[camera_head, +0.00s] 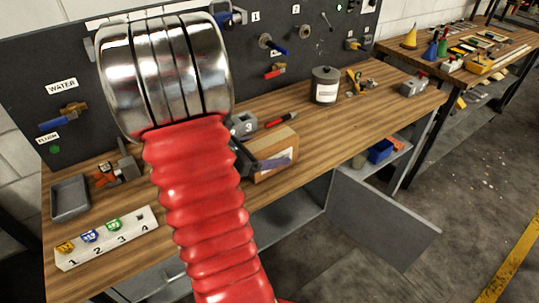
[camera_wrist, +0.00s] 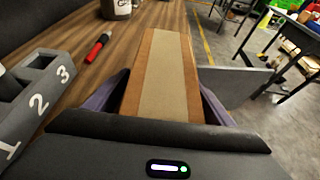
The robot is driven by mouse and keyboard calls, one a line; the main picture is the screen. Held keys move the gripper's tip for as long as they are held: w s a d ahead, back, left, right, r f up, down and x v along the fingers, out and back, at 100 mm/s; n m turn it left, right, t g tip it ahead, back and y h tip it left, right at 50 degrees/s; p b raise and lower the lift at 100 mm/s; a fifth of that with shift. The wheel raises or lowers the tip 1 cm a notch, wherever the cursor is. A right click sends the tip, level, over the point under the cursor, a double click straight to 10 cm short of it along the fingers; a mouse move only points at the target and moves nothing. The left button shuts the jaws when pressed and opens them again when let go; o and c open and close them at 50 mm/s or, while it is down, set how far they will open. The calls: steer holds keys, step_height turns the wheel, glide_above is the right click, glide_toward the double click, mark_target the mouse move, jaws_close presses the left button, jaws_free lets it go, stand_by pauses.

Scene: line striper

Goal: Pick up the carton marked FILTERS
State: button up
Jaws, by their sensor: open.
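A brown cardboard carton (camera_head: 284,146) stands on the wooden workbench near its front edge. Its top, with a paler tape strip along it, fills the middle of the wrist view (camera_wrist: 160,75). No FILTERS marking is readable on the sides I see. In the wrist view, my gripper (camera_wrist: 162,92) is open with one finger on each side of the carton. I cannot tell whether the fingers touch it.
A grey numbered block (camera_wrist: 40,88) and a red marker (camera_head: 281,120) lie behind the carton. A labelled grey canister (camera_head: 325,86) stands farther right. A white numbered rack (camera_head: 105,240) is at left. A grey cabinet door (camera_head: 382,222) hangs open below the bench (camera_head: 375,95).

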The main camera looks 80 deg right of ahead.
steer(key=shift+c, duration=0.4)
steer(key=c, duration=1.4)
